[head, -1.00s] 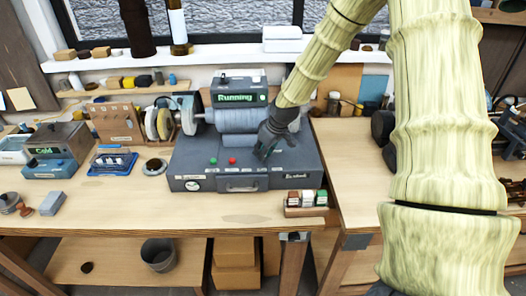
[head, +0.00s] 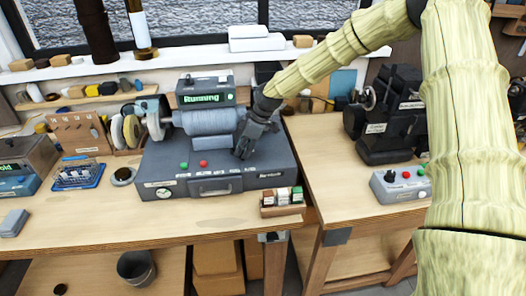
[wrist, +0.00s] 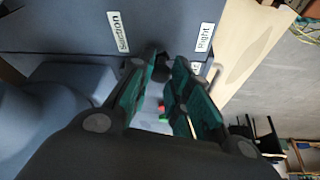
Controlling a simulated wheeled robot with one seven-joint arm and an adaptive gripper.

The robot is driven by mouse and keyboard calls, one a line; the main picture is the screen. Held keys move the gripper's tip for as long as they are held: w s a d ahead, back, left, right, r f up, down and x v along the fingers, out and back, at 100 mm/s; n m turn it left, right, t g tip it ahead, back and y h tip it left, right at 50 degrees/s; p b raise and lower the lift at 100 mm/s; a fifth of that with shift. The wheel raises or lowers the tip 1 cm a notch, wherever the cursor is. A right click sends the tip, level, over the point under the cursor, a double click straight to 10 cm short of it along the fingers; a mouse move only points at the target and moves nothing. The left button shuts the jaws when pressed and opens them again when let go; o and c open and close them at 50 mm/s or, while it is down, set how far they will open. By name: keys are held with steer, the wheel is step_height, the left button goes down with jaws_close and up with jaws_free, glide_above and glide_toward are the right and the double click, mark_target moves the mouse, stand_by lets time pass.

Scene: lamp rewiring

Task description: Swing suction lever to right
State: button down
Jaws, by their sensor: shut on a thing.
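The grey machine (head: 215,188) stands on the bench with its display reading "Running". My gripper (head: 243,152) points down at the right part of its top panel. In the wrist view my gripper (wrist: 166,66) has its green-sided fingers close together at the tips. A small dark rounded piece (wrist: 150,52) shows by the fingertips, apparently part of the suction lever; most of it is hidden by the fingers. The "Suction" label (wrist: 118,32) and a "Right" label (wrist: 204,37) lie on the panel just beyond. The lever's exact angle cannot be told.
A green button (head: 184,165) and a red button (head: 203,163) sit on the panel left of my gripper. A tray of small blocks (head: 282,211) stands at the machine's front right corner. A black machine (head: 385,140) and a control box (head: 400,186) stand on the right bench.

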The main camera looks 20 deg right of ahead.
steer(key=shift+w+d+r+n, duration=0.15)
steer(key=shift+w+d+n, duration=0.1)
steer(key=shift+n, duration=0.45)
steer(key=shift+g, duration=0.3)
steer(key=c, duration=1.5)
jaws_free()
steer(key=shift+o, duration=1)
steer(key=shift+d, duration=0.1)
steer(key=v, duration=1.2)
